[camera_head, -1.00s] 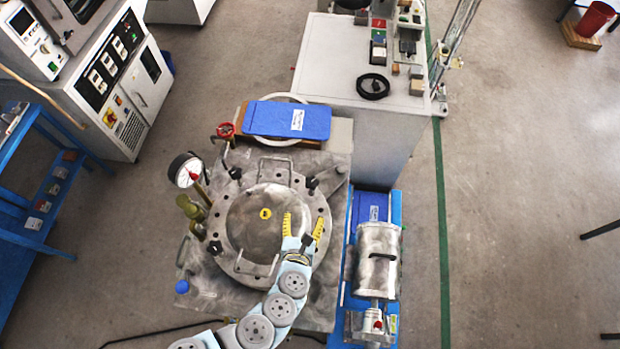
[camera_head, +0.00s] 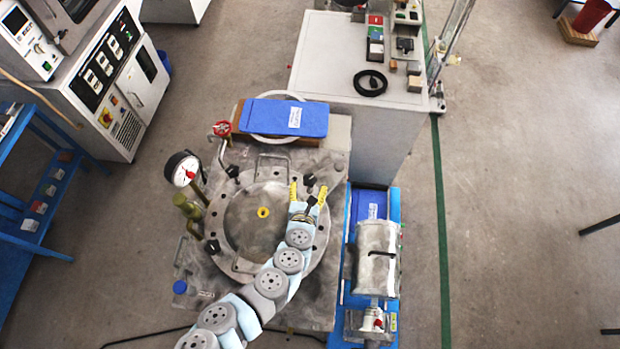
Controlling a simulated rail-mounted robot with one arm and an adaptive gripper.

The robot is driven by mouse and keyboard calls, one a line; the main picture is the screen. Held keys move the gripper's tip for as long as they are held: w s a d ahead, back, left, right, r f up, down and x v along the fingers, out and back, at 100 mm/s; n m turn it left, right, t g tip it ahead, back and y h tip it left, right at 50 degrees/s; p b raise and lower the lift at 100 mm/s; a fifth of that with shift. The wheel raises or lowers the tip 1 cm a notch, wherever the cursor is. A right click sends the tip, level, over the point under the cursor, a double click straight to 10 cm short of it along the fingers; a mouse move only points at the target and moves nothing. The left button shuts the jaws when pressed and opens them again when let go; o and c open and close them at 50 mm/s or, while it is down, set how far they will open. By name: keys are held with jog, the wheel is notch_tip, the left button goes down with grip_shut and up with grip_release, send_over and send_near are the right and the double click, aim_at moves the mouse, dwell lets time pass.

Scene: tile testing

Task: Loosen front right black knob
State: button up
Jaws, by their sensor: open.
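A round metal flanged plate (camera_head: 233,222) lies on a square metal base. Black knobs sit on its ring: a back left knob (camera_head: 232,172), a front left knob (camera_head: 211,246) and a back right knob (camera_head: 309,180). No knob shows at the front right of the ring, where my arm covers it. My gripper (camera_head: 307,188) is open, with yellow fingers pointing to the back. Its fingertips appear on either side of the back right knob. Whether they touch it, and their height above it, I cannot tell.
A pressure gauge (camera_head: 182,169) and a brass valve (camera_head: 187,206) stand at the left of the plate. A blue box (camera_head: 285,118) lies behind it. A grey cabinet (camera_head: 335,65) stands at the back.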

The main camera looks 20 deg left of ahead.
aim_at(309, 182)
jog(key=shift+w+a+f, duration=0.25)
jog(key=shift+w+a, duration=0.05)
jog(key=shift+w, duration=0.15)
jog(key=shift+w+f, duration=0.25)
jog(key=shift+w, duration=0.5)
jog(key=shift+w+a+f, duration=0.3)
jog(key=shift+w, duration=0.15)
jog(key=shift+w+f, duration=0.2)
jog(key=shift+w, duration=0.3)
jog(key=c, duration=1.2)
